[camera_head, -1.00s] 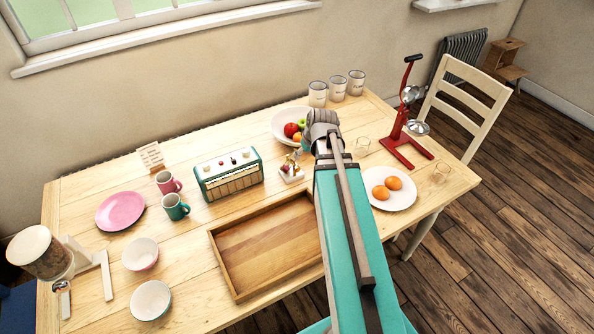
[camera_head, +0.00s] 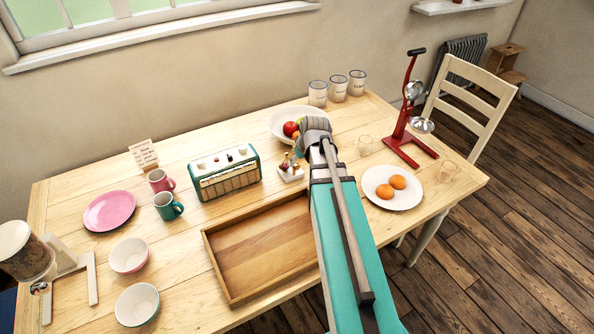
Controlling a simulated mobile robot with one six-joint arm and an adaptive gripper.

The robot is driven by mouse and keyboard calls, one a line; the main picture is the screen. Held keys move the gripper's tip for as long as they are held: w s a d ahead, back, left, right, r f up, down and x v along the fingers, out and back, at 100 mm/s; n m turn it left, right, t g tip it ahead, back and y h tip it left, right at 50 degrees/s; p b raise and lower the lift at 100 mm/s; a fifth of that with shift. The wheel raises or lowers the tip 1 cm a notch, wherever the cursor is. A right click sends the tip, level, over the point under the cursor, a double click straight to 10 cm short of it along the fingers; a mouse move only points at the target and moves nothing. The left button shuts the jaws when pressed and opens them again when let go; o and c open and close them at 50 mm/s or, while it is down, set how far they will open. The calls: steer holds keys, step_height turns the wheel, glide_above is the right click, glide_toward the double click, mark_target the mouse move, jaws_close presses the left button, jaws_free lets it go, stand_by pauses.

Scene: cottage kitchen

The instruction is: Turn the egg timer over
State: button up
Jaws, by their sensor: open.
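No egg timer can be made out for certain. A small white stand (camera_head: 291,173) with red and gold-coloured parts sits on the table between the radio and my arm; it is too small to tell what it holds. My teal arm reaches over the table from the lower right. Its grey end joint is at the fruit bowl's near edge in the picture, just right of the small stand. My gripper's fingers are hidden behind or below the arm, and so is the patch of table under it.
A wooden tray (camera_head: 207,257) lies left of my arm. The teal radio (camera_head: 228,174), mugs, pink plate (camera_head: 109,211) and bowls are further left. The fruit bowl (camera_head: 279,124) is behind.

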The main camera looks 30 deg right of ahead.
mark_target(298, 166)
steer(key=shift+b+x, duration=1.6)
steer(key=shift+x, duration=0.4)
jaws_close()
